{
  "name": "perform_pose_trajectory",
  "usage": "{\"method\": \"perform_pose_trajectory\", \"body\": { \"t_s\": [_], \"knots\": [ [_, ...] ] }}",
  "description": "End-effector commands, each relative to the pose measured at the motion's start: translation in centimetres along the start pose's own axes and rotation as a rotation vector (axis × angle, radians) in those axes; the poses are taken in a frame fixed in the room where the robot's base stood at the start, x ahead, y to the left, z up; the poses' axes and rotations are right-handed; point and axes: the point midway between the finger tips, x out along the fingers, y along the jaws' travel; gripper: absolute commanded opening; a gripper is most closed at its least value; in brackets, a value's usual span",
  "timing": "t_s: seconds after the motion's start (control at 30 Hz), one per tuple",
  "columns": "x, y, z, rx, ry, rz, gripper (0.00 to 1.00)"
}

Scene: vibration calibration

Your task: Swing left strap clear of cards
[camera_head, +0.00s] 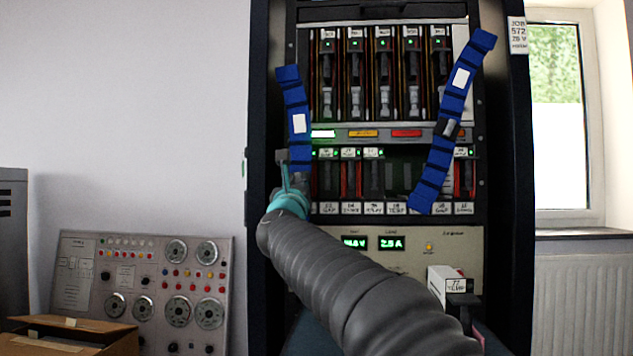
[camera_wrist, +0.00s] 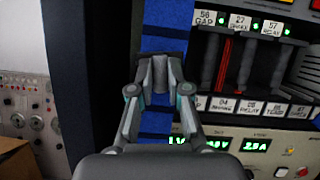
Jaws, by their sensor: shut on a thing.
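The left strap (camera_head: 296,112) is a blue banded strip with a white label, hanging slightly tilted at the left edge of the rack's card rows. In the wrist view the strap (camera_wrist: 166,25) runs down through my gripper (camera_wrist: 159,72), which is shut on it. In the head view my gripper (camera_head: 290,180) is at the strap's lower end, partly hidden by my arm. The right strap (camera_head: 450,97) slants across the right side of the cards. The upper cards (camera_head: 383,75) and lower cards (camera_head: 349,178) stand in rows; labels and red edges show on the lower ones (camera_wrist: 225,60).
The dark rack frame (camera_head: 262,60) stands left of the strap. A power panel with green displays (camera_head: 390,243) is below. A white labelled module (camera_head: 444,281) sits lower right. A dial panel (camera_head: 145,290) and cardboard box (camera_head: 75,335) are at left; a window (camera_head: 558,115) is at right.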

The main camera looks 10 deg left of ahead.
Motion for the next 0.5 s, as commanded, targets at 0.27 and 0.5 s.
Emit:
{"method": "perform_pose_trajectory", "body": {
  "t_s": [0.27,0.5],
  "knots": [
    [0.1,3.1,0.4,0.111,-0.002,-0.048,0.0],
    [0.1,3.1,0.4,0.114,-0.002,-0.051,0.0]
  ]
}}
